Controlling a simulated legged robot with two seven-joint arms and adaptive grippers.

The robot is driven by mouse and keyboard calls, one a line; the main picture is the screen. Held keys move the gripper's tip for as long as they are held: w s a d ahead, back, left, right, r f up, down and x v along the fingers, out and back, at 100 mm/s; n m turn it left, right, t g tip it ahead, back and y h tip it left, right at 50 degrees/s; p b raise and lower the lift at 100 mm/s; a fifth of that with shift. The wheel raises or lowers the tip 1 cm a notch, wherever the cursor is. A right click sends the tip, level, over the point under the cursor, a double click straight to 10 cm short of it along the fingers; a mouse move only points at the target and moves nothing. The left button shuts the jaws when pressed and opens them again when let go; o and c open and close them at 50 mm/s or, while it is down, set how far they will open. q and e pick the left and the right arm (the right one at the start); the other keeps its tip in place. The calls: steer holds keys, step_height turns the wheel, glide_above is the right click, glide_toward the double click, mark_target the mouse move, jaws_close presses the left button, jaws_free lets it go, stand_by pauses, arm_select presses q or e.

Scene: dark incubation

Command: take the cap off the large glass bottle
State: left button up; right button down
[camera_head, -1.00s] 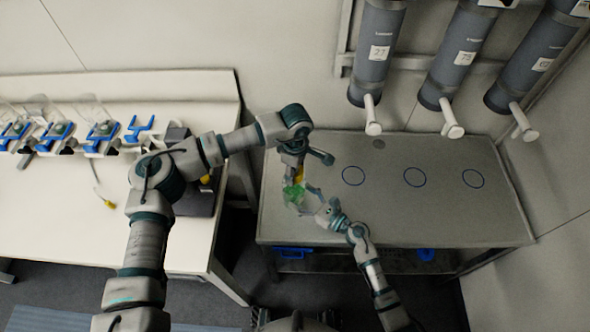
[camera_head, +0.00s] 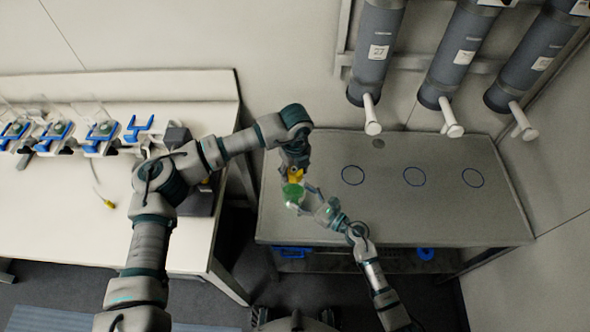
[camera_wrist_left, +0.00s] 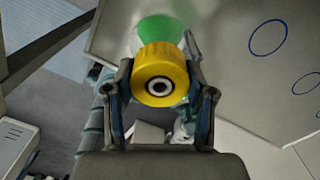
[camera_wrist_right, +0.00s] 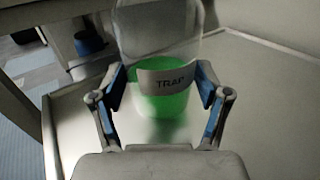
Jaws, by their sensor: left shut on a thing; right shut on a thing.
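The large glass bottle (camera_head: 293,195) holds green liquid and is above the left part of the grey table. My right gripper (camera_head: 318,205) is shut on its body from the right. In the right wrist view the fingers lie on both sides of the clear bottle (camera_wrist_right: 160,45), with a "TRAP" label; its top is out of frame. The yellow cap (camera_head: 296,174) is at the bottle's top end. My left gripper (camera_wrist_left: 160,95) is shut on the cap (camera_wrist_left: 160,65), one finger each side. I cannot tell whether cap and bottle still touch.
The grey table (camera_head: 440,225) has several blue circles and clear room on the right. Grey cylinders (camera_head: 375,50) with white spouts hang above its back edge. A white bench (camera_head: 60,215) at the left carries blue holders (camera_head: 100,135) and a dark device.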

arm_select(q)
steer(key=shift+s+d+f+n, duration=0.2)
steer(key=shift+s+d+n, duration=0.1)
steer(key=shift+n, duration=0.1)
arm_select(e)
steer(key=shift+s+a, duration=0.1)
steer(key=shift+a, duration=0.2)
arm_select(q)
steer(key=o, duration=1)
steer(key=shift+o, duration=1.4)
steer(key=shift+w, duration=0.15)
steer(key=shift+w+a, duration=0.1)
steer(key=shift+a, duration=0.05)
arm_select(e)
steer(key=shift+f, duration=0.1)
arm_select(q)
steer(key=shift+a+r, duration=0.1)
steer(key=shift+a, duration=0.05)
